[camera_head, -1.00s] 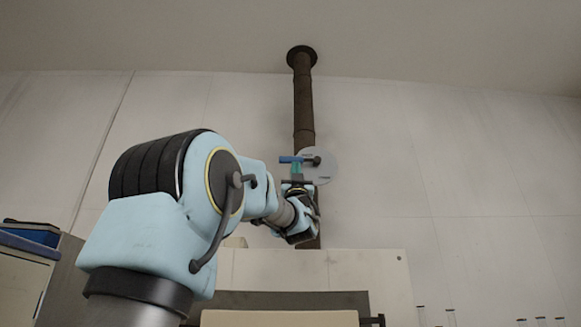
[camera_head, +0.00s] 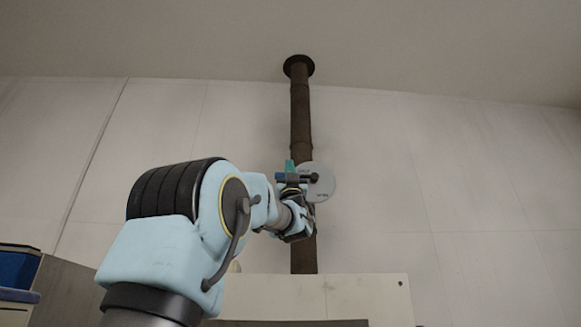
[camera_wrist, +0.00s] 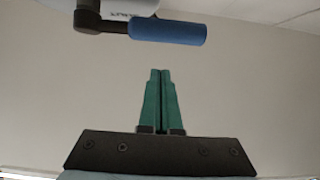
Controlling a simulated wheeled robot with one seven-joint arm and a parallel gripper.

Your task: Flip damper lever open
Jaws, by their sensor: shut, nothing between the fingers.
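The damper lever has a blue handle (camera_head: 287,178) that points left, roughly level, from a dark pivot on a pale round plate (camera_head: 321,184) on the brown pipe. My gripper (camera_head: 290,163) is in front of the lever in the head view, its green fingertips showing just above the handle. In the wrist view the blue handle (camera_wrist: 168,29) lies across the top. The green fingers of my gripper (camera_wrist: 160,71) are shut together and empty below it in that picture, with a visible gap to the handle. The plate's lettering is only partly readable.
The brown vertical pipe (camera_head: 300,110) runs along the pale wall up to a dark collar at the ceiling. A light panel (camera_head: 360,297) stands below the pipe. Blue and grey furniture (camera_head: 17,268) is at the lower left. The wall around the plate is clear.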

